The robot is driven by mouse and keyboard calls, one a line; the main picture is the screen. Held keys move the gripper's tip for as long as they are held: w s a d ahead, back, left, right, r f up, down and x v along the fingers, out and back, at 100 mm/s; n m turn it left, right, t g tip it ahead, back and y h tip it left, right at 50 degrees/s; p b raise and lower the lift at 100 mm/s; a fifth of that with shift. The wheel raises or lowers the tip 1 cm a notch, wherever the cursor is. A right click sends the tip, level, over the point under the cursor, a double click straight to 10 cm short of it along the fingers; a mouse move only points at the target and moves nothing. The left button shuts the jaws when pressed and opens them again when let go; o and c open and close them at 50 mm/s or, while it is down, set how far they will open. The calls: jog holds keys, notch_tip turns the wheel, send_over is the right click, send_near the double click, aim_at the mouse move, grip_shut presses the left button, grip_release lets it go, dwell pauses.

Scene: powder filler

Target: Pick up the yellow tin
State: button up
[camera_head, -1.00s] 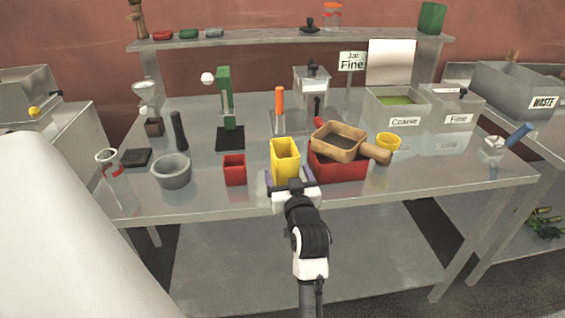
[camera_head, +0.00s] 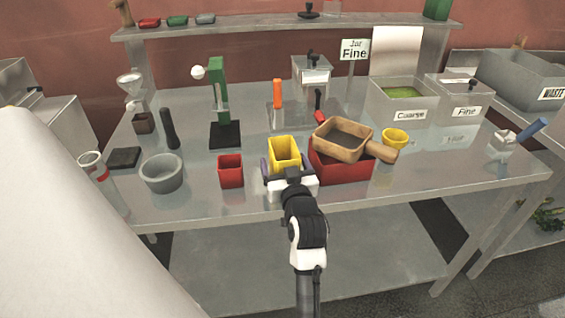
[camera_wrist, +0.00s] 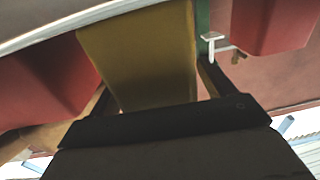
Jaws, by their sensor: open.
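The yellow tin (camera_head: 284,148) is an upright, open-topped square container near the front edge of the metal table. My gripper (camera_head: 286,168) reaches it from the front and covers its lower part in the head view. In the wrist view the tin (camera_wrist: 145,55) is large and close, with a finger of my open gripper (camera_wrist: 158,88) at either side of it. The fingers look apart from the tin's walls, though contact on the hidden parts cannot be told.
A small red tin (camera_head: 231,172) stands just left. A larger red container (camera_head: 345,170), with a wooden-framed sieve (camera_head: 341,140) on top, stands close on the right. A grey bowl (camera_head: 161,174) is further left. A yellow cup (camera_head: 395,138) is behind right.

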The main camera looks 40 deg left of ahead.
jog(key=shift+w+a, duration=0.25)
jog(key=shift+a, duration=0.1)
jog(key=shift+s+d, duration=0.1)
jog(key=shift+c, duration=0.5)
jog(key=c, duration=1)
jog(key=shift+c, duration=0.3)
jog(key=shift+r, duration=0.15)
